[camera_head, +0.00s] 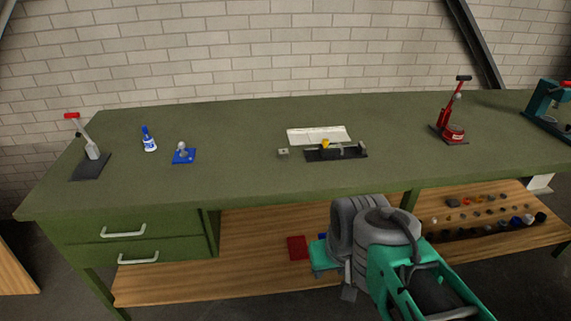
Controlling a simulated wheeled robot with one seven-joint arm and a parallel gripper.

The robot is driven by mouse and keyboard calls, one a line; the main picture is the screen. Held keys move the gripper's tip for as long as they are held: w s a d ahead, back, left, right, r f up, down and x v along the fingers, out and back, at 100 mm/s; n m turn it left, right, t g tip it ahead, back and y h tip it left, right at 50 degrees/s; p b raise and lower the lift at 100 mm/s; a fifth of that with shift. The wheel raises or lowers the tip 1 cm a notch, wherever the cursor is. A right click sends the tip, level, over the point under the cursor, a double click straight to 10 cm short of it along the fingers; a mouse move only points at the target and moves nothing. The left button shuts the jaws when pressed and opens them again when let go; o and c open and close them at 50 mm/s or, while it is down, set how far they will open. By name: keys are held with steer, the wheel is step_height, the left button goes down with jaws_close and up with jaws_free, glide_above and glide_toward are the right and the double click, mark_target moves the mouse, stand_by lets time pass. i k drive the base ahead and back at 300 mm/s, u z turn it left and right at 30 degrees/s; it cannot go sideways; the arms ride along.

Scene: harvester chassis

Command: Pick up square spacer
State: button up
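A small light-grey square block (283,152), which looks like the square spacer, lies on the green workbench (230,180). It sits just left of a dark flat fixture (318,155) with a yellow part on it, with a small gap between them. It is too small to see in detail. My arm rises from the bottom right, in front of the bench and below its top. A small grey part near its end (349,293) may be my gripper. Its fingers cannot be made out, and it is well away from the block.
A white sheet (318,135) lies behind the fixture. A blue-white bottle (149,140), a blue-based part (184,154) and a red-handled press (90,150) stand left. A red press (452,118) stands right. The front bench top is clear. The lower wooden shelf (170,275) holds small parts.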

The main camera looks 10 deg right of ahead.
mark_target(283, 153)
steer(key=k, duration=1.05)
steer(key=u, duration=0.75)
steer(key=i, duration=2.1)
steer(key=z, duration=0.2)
